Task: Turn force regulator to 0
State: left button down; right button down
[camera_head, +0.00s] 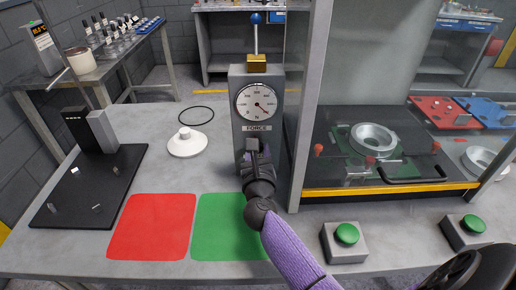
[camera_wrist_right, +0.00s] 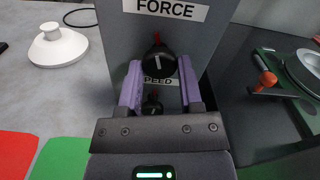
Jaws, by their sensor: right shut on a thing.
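The force regulator is a black knob (camera_wrist_right: 158,62) with a white line, under the FORCE label on a grey column (camera_head: 238,80). A red mark shows just above the knob. My right gripper (camera_wrist_right: 160,66) has its purple fingers on both sides of this knob and is shut on it. The knob's white line looks close to upright, slightly tilted. In the head view my right gripper (camera_head: 255,150) hides the knob. The round dial (camera_head: 256,101) above has its needle toward the lower right. My left gripper is not in view.
A second knob (camera_wrist_right: 152,107) sits below, by the SPEED label. A clear-sided press enclosure (camera_head: 392,120) stands right of the column. Green buttons (camera_head: 346,234) are in front. A white round part (camera_head: 187,142), red mat (camera_head: 152,226) and green mat (camera_head: 225,228) lie left.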

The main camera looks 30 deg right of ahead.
jog(key=shift+r+n+p, duration=0.1)
jog(key=shift+n+p, duration=4.4)
jog(key=shift+n, duration=7.3)
jog(key=shift+c, duration=1.4)
grip_release()
